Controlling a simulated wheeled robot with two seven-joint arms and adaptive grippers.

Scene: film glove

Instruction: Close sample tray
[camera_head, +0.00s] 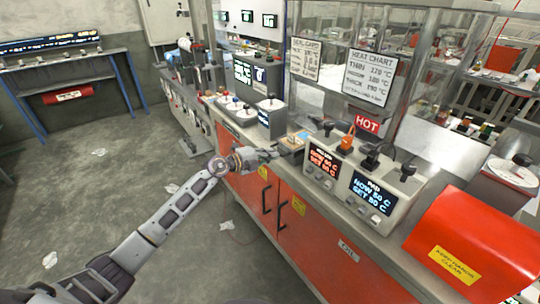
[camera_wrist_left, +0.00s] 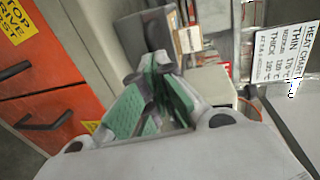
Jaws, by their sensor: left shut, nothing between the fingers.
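My left gripper (camera_head: 287,146) reaches in from the left over the front edge of the metal bench, with its fingers shut and empty. Its green finger pads (camera_wrist_left: 152,105) fill the middle of the left wrist view. A small tan, blue-topped item (camera_head: 300,136) lies on the bench just beyond the fingertips. I cannot tell whether it is the sample tray, or whether the fingers touch it. A dark grey box-shaped piece (camera_wrist_left: 148,35) shows just past the fingers in the left wrist view. My right gripper is not in view.
A control box with displays reading 50 C (camera_head: 362,190) stands right of the gripper. A grey unit with a knob (camera_head: 271,117) stands to its left. Red cabinet doors (camera_head: 300,225) with black handles are below. A red cover (camera_head: 480,245) sits at front right. The floor at left is mostly open.

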